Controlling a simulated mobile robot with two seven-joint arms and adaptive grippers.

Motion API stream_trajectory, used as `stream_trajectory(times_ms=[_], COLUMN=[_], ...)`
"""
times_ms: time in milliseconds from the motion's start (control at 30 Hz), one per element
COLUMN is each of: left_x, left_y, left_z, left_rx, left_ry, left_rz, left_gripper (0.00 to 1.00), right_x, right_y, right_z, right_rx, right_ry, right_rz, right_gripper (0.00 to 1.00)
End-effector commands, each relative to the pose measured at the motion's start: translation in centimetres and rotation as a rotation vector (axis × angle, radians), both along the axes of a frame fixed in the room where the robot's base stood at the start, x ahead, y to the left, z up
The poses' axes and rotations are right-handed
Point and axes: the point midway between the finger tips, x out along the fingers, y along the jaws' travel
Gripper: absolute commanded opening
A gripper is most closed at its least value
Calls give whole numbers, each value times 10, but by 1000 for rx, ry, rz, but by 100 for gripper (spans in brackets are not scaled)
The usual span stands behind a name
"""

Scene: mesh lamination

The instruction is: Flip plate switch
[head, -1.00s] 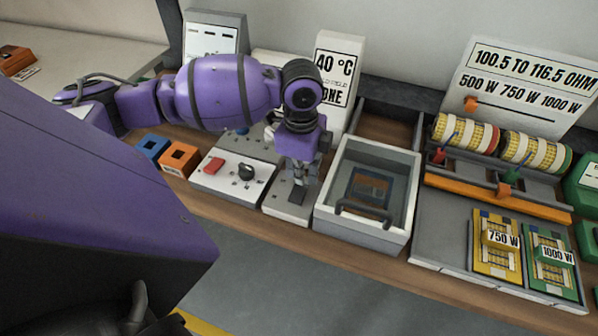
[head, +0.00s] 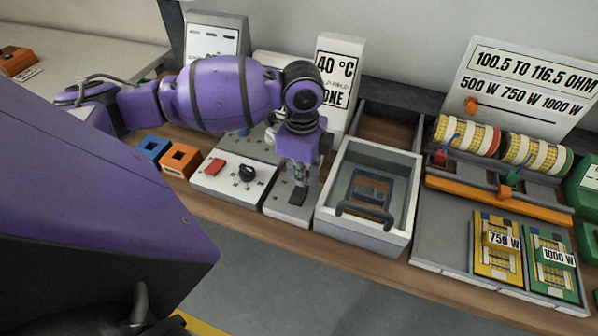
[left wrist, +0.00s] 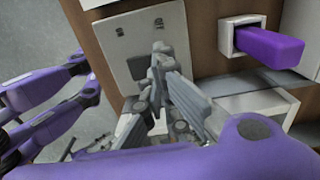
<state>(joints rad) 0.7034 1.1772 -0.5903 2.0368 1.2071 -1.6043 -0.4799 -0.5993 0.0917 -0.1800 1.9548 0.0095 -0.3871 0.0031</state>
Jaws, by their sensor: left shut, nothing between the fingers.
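A small light-grey switch plate (head: 277,199) lies between the white button panel and the tray, with a dark switch (head: 298,196) near its front. My left gripper (head: 299,187) points down over this plate, its fingers shut and empty, close to the dark switch. Contact cannot be told from the head view. In the left wrist view the shut fingertips (left wrist: 158,52) are over a pale plate (left wrist: 112,42), beside a dark grey part (left wrist: 138,66) that they partly cover. My right gripper is not in view.
A grey tray (head: 325,205) with a clear cover and handle stands just right of the switch plate. The white panel (head: 206,184) with a red button (head: 214,166) and black knob (head: 247,173) is on its left. A 40 °C sign (head: 336,75) stands behind.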

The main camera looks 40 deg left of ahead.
Motion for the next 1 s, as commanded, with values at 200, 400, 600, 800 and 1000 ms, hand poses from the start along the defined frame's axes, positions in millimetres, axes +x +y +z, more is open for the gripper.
stream_trajectory(times_ms=[200, 400, 600, 800, 1000], left_x=[0, 0, 0, 0, 0], left_y=[0, 0, 0, 0, 0], left_z=[0, -3, -6, -9, -12], left_rx=[0, 0, 0, 0, 0], left_ry=[0, 0, 0, 0, 1], left_rz=[0, 0, 0, 0, 0], left_gripper=[0, 0, 0, 0, 0], right_x=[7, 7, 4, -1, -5], right_y=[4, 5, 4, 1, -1], right_z=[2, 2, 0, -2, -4], right_rx=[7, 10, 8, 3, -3], right_ry=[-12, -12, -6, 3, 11], right_rz=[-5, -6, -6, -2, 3], right_gripper=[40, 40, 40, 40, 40])
